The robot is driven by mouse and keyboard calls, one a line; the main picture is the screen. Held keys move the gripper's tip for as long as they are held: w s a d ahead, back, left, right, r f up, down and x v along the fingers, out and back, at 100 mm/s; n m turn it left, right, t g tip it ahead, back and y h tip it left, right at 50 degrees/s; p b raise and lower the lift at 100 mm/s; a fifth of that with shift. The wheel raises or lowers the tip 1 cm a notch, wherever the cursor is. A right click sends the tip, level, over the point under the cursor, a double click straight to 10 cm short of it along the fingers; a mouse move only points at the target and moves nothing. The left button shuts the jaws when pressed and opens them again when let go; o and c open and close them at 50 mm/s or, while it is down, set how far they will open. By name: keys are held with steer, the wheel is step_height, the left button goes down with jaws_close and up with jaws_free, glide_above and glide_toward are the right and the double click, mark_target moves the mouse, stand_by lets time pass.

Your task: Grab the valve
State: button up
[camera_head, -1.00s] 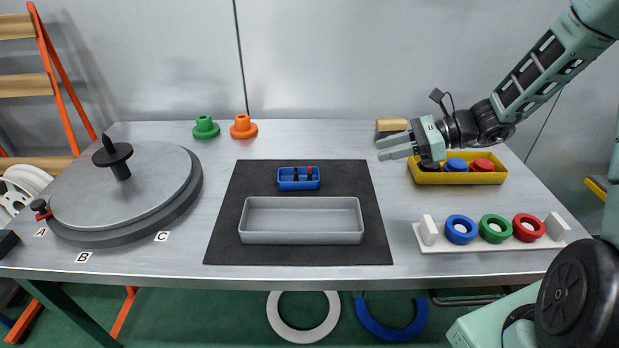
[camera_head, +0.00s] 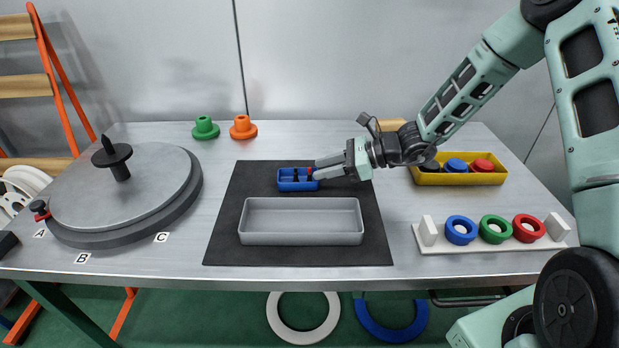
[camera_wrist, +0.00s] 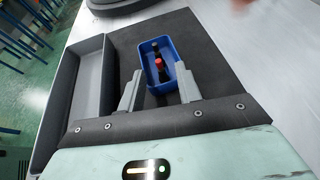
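A small blue tray (camera_head: 298,186) sits on the dark mat and also shows in the wrist view (camera_wrist: 148,80). In it are small black parts and a red-and-black part (camera_wrist: 158,63), which I take to be the valve; its red top shows in the head view (camera_head: 309,171). My gripper (camera_head: 317,169) reaches in from the right, with its fingertips at the tray's right end. In the wrist view my gripper (camera_wrist: 157,90) is open and empty, its fingers apart on either side of the tray's near end. The red part lies ahead, between the finger lines.
A grey bin (camera_head: 302,240) stands on the dark mat (camera_head: 225,240) in front of the tray. A yellow tray (camera_head: 458,180) and a white rack (camera_head: 490,246) with coloured rings stand at right. A large disc (camera_head: 75,190) fills the left.

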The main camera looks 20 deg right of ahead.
steer(key=shift+x, duration=1)
jaws_close()
